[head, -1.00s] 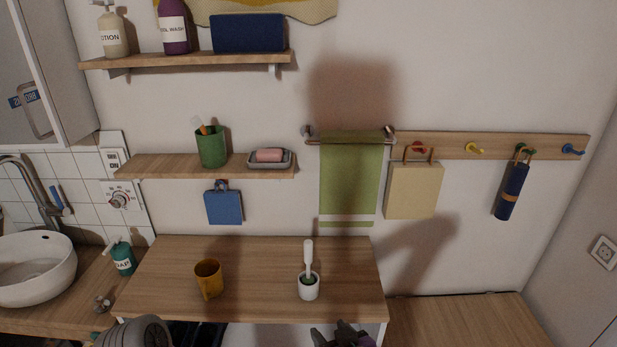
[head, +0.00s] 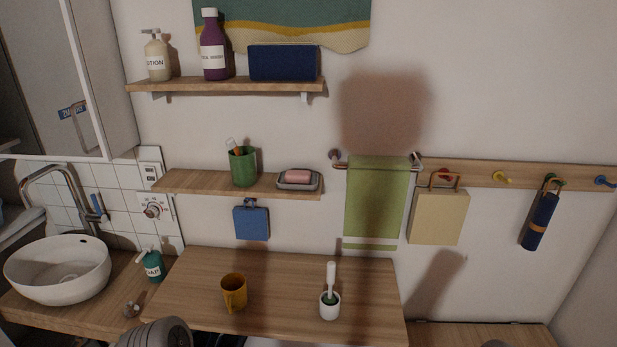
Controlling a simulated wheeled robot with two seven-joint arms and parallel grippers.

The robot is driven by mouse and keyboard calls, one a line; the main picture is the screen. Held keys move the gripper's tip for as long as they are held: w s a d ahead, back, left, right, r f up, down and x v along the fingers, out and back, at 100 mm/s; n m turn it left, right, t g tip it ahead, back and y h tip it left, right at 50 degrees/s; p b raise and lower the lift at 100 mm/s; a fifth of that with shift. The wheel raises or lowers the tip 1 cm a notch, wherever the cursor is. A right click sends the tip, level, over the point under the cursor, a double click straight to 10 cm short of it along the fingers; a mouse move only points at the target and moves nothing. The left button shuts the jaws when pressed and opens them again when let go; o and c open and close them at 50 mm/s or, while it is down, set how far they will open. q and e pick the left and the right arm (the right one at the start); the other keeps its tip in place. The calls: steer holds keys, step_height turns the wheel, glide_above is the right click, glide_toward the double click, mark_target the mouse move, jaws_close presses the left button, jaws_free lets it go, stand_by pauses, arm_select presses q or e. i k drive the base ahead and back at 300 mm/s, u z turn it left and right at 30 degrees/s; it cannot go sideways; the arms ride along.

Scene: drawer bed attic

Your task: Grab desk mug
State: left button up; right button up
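The yellow-brown desk mug (head: 234,292) stands upright on the wooden desk (head: 190,275), left of the desk's middle, its handle facing the front. A grey rounded part of my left arm shows at the bottom edge, left of and in front of the mug. Neither gripper's fingers show in the head view. Nothing touches the mug.
A white cup with a brush (head: 330,302) stands right of the mug. A green soap bottle (head: 153,265) and the white basin (head: 58,268) are at left. Above the desk is a shelf (head: 205,186) with a green cup (head: 243,166) and soap dish (head: 298,180). The desk between mug and wall is clear.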

mark_target(233, 285)
steer(key=k, duration=0.6)
steer(key=u, duration=0.55)
steer(key=i, duration=0.4)
steer(key=u, duration=0.35)
